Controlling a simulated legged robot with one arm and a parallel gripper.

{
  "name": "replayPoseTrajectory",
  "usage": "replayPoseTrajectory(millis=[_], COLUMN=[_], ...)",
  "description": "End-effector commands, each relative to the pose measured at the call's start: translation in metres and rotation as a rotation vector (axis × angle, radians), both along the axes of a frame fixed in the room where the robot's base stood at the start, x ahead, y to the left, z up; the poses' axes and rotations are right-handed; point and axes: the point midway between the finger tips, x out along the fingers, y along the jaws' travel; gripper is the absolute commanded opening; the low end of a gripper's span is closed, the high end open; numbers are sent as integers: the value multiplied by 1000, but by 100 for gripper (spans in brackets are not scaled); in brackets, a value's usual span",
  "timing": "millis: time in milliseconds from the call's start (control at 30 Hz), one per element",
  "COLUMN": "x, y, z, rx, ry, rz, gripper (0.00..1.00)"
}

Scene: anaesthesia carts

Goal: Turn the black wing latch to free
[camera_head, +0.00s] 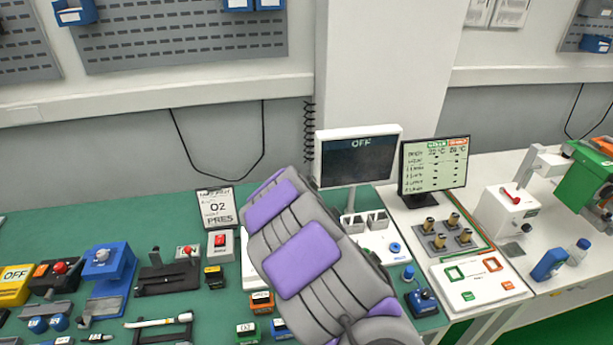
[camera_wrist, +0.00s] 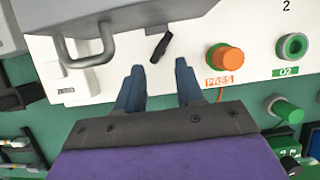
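The black wing latch (camera_wrist: 161,46) shows in the wrist view as a small dark lever, tilted, on the white panel (camera_wrist: 190,20). My gripper (camera_wrist: 158,72) is open, with its two dark blue fingers apart and nothing between them. The latch lies just beyond the fingertips, close to the line between them, and I see no contact. In the head view my grey and purple arm (camera_head: 308,260) covers the middle of the bench, and the latch and fingers are hidden there.
Left of the latch is a grey bar handle (camera_wrist: 90,50). Right of it are an orange knob (camera_wrist: 228,58) marked PRES and a green ring port (camera_wrist: 292,46). A green knob (camera_wrist: 287,110) sits lower right. The head view shows a monitor (camera_head: 358,157) reading OFF behind my arm.

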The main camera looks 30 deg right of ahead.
Motion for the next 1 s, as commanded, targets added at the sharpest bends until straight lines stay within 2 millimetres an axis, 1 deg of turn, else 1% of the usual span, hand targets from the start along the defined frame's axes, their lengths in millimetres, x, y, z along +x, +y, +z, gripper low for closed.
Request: replayPoseTrajectory(millis=[33, 733, 867, 1000], x=[-3, -49, -35, -21], y=[0, 14, 13, 11], z=[12, 126, 142, 163], rx=[-4, -3, -5, -5], ry=[-1, 1, -75, -157], rz=[0, 0, -56, -121], gripper=[37, 37, 37, 37])
